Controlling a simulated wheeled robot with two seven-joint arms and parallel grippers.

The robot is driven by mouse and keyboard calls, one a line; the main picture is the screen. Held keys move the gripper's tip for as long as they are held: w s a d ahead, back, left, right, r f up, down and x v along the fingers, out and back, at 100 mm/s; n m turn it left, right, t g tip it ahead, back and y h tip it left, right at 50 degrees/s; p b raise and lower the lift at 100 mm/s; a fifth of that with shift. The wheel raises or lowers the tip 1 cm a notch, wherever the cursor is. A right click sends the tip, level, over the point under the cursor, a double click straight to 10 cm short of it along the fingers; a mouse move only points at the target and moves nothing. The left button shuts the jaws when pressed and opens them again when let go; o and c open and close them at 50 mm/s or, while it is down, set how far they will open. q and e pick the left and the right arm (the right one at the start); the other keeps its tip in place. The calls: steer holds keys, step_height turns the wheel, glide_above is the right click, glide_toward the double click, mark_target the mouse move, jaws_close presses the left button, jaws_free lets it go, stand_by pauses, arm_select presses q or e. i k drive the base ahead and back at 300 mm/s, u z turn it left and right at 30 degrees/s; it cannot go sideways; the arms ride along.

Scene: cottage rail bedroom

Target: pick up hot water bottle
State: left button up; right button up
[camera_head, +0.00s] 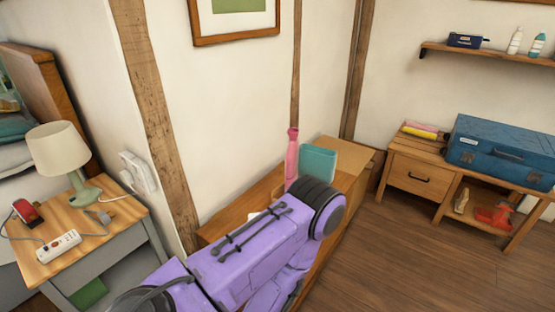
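A narrow pink thing (291,152) with a flared top stands upright on the long wooden cabinet against the wall. It may be the hot water bottle, but I cannot tell for sure. Its lower part is hidden behind my purple arm, which comes in from the bottom and crosses the middle of the view. A teal flat-sided item (318,163) stands just right of the pink thing and is also partly hidden by the arm. Neither of my grippers shows in the head view.
The wooden cabinet (345,152) has bare top at its far right end. A nightstand (80,214) with a lamp (60,150) and power strip (58,246) stands left. A bench (400,157) with a blue case (500,150) stands right. Open floor (410,255) lies between.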

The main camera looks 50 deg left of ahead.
mark_target(293, 151)
steer(key=u, duration=1.7)
